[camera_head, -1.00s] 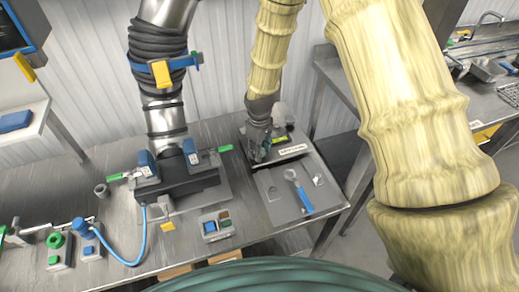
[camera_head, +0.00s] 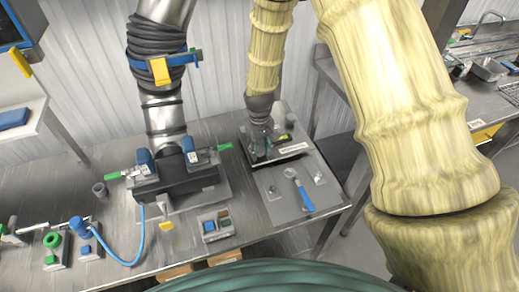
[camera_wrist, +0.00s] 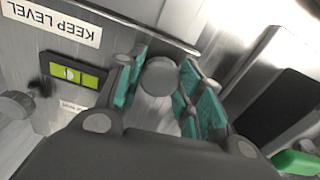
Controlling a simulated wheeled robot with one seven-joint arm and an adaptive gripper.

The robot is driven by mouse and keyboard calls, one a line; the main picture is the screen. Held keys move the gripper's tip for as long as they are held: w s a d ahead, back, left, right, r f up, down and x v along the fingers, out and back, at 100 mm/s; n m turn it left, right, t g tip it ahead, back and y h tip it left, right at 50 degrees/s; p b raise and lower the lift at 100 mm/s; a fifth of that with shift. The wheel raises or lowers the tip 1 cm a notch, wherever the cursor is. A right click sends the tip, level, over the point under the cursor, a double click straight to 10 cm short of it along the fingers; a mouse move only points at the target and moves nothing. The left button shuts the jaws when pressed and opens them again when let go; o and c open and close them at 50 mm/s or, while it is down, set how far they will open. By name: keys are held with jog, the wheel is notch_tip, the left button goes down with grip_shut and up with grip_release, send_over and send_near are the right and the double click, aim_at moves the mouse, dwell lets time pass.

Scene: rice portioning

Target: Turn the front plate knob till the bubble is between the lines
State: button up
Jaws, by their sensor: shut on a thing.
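My gripper (camera_head: 262,150) points down at the grey unit on the right part of the bench. In the wrist view its teal pads (camera_wrist: 160,92) stand on both sides of a round grey knob (camera_wrist: 158,76) and are shut on it. The level vial (camera_wrist: 76,71) is yellow-green in a dark frame, left of the gripper. Its bubble is a pale spot near the middle; the picture is too small to place it exactly against the lines. A KEEP LEVEL label (camera_wrist: 52,22) appears upside down above it. In the head view my gripper hides the knob.
Another grey knob (camera_wrist: 14,106) shows at the wrist view's left edge. In the head view a blue-handled tool (camera_head: 304,197) lies on a grey plate (camera_head: 276,211) in front. A clamp fixture (camera_head: 178,178) with green handles stands left, near a small tray (camera_head: 216,224).

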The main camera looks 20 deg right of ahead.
aim_at(259, 149)
jog(key=m, duration=0.5)
jog(key=shift+m, duration=0.4)
dwell(0.4)
jog(key=o, duration=1)
jog(key=shift+b, duration=0.3)
notch_tip(259, 149, up, 12)
